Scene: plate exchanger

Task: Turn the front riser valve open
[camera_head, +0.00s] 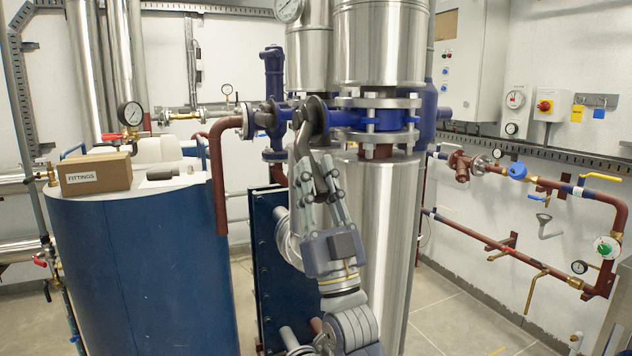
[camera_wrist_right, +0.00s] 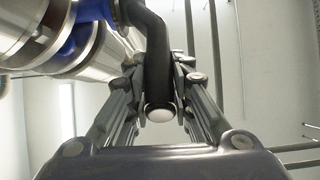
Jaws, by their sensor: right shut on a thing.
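In the right wrist view, the dark curved valve lever (camera_wrist_right: 158,55) hangs down between the fingers of my right gripper (camera_wrist_right: 160,75). Its pale round end points toward the camera. The fingers are shut on the lever, one on each side. My left gripper is not in view.
A blue tank (camera_head: 140,270) with a cardboard box marked FITTINGS (camera_head: 95,174) on top stands at left. A dark blue plate stack (camera_head: 268,270) is behind my right arm.

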